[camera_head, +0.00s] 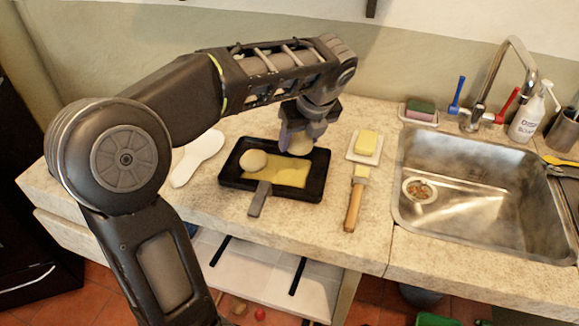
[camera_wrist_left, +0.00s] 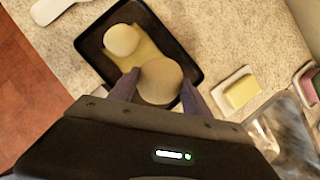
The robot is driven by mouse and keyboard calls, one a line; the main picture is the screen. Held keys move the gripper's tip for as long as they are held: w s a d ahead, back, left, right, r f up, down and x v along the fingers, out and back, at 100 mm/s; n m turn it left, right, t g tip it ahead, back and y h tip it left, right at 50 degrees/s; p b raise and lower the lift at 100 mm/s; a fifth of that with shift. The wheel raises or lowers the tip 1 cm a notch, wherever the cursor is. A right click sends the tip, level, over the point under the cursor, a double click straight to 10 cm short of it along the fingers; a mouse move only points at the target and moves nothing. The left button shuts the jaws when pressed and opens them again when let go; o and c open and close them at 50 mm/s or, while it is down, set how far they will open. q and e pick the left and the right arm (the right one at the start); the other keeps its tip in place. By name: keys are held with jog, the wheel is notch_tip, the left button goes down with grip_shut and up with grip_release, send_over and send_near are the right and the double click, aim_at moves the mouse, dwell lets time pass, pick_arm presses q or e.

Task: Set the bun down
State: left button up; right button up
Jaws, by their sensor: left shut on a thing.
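A pale round bun (camera_head: 300,145) is between the fingers of my left gripper (camera_head: 297,138), over the right back part of a black tray (camera_head: 228,182). My left gripper is shut on it, and the bun also shows between the fingers in the left wrist view (camera_wrist_left: 160,80). I cannot tell whether the bun touches the tray. A second bun (camera_head: 253,160) lies at the left side of the tray, on a yellow layer (camera_head: 285,172) that covers part of the tray floor. My right gripper is not in view.
A white spoon rest (camera_head: 198,155) lies left of the tray. To the right are butter on a dish (camera_head: 366,143) and a wooden-handled brush (camera_head: 354,205). The sink (camera_head: 480,185) with its faucet (camera_head: 500,75) is further right.

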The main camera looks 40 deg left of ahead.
pick_arm(q)
send_over(296, 171)
jog(key=d, duration=0.1)
jog(key=f, duration=0.4)
jog(key=shift+s+d+f, duration=0.15)
jog(key=shift+s+d, duration=0.05)
jog(key=shift+s, duration=0.2)
jog(key=shift+f, duration=0.1)
jog(key=shift+f, duration=1.75)
jog(key=shift+b, duration=0.3)
jog(key=shift+f, duration=0.15)
jog(key=o, duration=1.3)
jog(key=shift+o, duration=0.2)
